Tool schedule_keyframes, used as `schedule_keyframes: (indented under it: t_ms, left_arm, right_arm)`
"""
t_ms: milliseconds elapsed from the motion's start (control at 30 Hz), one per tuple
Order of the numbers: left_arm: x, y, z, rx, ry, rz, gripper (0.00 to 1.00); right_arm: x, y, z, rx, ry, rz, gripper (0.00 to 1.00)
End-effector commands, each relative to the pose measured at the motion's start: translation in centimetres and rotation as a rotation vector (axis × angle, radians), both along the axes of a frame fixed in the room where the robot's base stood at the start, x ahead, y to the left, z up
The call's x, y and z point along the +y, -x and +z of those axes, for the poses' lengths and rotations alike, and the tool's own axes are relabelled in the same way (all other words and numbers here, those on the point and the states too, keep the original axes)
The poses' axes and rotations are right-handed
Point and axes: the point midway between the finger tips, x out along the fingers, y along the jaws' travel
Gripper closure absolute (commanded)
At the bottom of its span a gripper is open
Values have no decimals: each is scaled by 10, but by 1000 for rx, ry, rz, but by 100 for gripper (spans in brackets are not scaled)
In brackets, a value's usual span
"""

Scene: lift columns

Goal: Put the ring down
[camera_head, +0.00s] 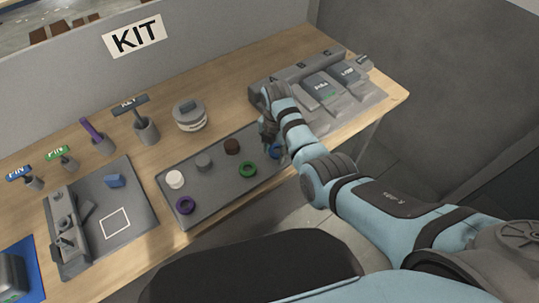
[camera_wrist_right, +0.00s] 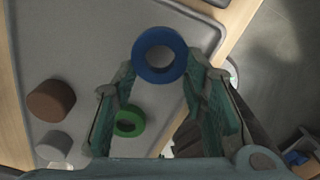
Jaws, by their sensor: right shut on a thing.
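My right gripper (camera_head: 268,138) is over the right end of a dark grey tray (camera_head: 217,180) in the head view. It is shut on a blue ring (camera_head: 276,151), which also sits between the fingertips in the right wrist view (camera_wrist_right: 160,76). There the blue ring looks much larger than the green ring (camera_wrist_right: 119,122) on the tray, so it appears to be held above the tray. Whether any part touches the tray cannot be told. My left gripper is not in view.
The tray also holds a purple ring (camera_head: 185,205), a white piece (camera_head: 174,179), a grey piece (camera_head: 203,161) and a brown piece (camera_head: 232,146). A grey round canister (camera_head: 189,115) stands behind it. A grey fixture (camera_head: 318,85) is at the right; another tray (camera_head: 130,195) is at the left.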

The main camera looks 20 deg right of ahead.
Motion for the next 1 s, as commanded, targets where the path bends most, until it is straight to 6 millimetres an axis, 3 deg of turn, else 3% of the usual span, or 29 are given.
schedule_keyframes:
  t_ms: [33, 367, 400, 500, 833, 1000]
  left_arm:
    - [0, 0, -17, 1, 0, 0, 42]
    - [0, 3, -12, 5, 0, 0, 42]
    - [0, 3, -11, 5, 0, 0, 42]
    - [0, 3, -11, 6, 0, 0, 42]
    - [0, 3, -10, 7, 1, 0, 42]
    - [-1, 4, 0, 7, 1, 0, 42]
  right_arm:
    - [1, 0, -16, -1, -1, 1, 93]
    - [3, -1, -12, -1, 0, 6, 93]
    - [3, -1, -11, -1, 0, 6, 54]
    - [3, -1, -10, -1, 0, 6, 41]
    - [3, -1, -9, -1, 0, 5, 41]
    - [3, -2, 18, -4, 0, 6, 41]
